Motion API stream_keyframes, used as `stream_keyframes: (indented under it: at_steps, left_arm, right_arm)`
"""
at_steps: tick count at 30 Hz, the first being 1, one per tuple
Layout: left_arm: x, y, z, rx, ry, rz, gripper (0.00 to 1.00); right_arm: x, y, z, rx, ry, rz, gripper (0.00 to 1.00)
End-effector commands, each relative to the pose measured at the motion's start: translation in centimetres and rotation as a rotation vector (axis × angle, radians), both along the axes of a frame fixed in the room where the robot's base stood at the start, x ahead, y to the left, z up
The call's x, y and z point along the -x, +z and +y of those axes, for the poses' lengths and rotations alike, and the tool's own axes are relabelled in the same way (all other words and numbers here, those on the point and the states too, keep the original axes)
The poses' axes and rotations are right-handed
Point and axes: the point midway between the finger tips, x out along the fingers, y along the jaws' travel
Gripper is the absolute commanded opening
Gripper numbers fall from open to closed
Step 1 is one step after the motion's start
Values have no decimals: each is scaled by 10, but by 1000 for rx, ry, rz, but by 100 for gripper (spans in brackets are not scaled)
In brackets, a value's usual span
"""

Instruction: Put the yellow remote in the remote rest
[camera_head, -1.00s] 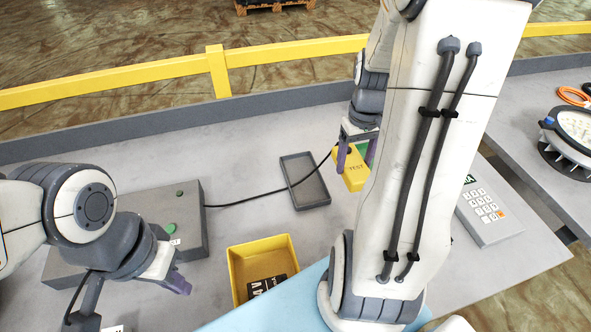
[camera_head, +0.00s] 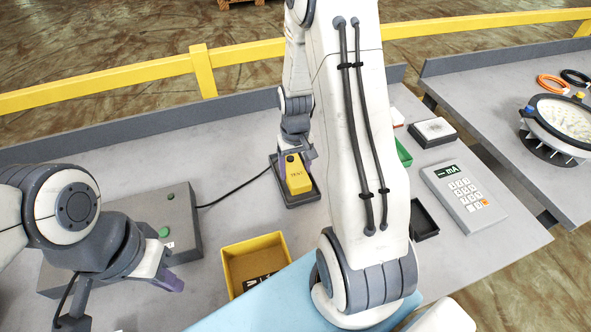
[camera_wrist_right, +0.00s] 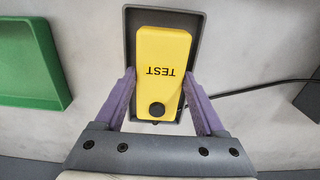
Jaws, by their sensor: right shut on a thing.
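The yellow remote (camera_head: 296,176), marked TEST with a dark round button, is over the dark grey remote rest (camera_head: 304,201), a shallow tray with a raised rim. My right gripper (camera_wrist_right: 160,80) is shut on the remote (camera_wrist_right: 164,55), one purple finger on each side. In the right wrist view the remote lies inside the outline of the rest (camera_wrist_right: 131,30), roughly lined up with it. I cannot tell whether it touches the tray floor. My left gripper (camera_head: 168,281) is at the lower left, away from the remote; its finger gap is not clear.
A black cable (camera_head: 232,191) runs from a grey box (camera_head: 184,212) with green buttons to the rest. A yellow bin (camera_head: 228,265) stands in front. A green tray (camera_head: 404,153), a black tray (camera_head: 424,219) and a grey keypad meter (camera_head: 464,196) are to the right.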

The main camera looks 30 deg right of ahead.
Motion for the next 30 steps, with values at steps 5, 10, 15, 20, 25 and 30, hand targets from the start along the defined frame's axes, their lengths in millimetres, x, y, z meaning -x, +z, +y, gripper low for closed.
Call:
stream_keyframes:
  at_steps: [5, 10, 15, 20, 25, 30]
  left_arm:
    - [0, 3, 0, 0, 0, 0, 0]
    - [0, 2, 0, 0, 0, 0, 0]
    - [0, -1, 0, 0, 0, 0, 0]
    - [0, 0, 0, 0, 0, 0, 0]
    - [0, 0, 0, 0, 0, 0, 0]
    - [0, 1, 0, 0, 0, 0, 0]
  right_arm:
    - [0, -14, 0, 0, 0, -1, 3]
    - [0, -14, -1, 1, 0, -2, 3]
    - [0, -18, -1, 1, 0, -2, 3]
    - [0, -18, -1, 0, 0, -1, 100]
    - [0, -17, 0, 0, 0, -1, 100]
    - [-1, -4, -1, 1, 0, -5, 100]
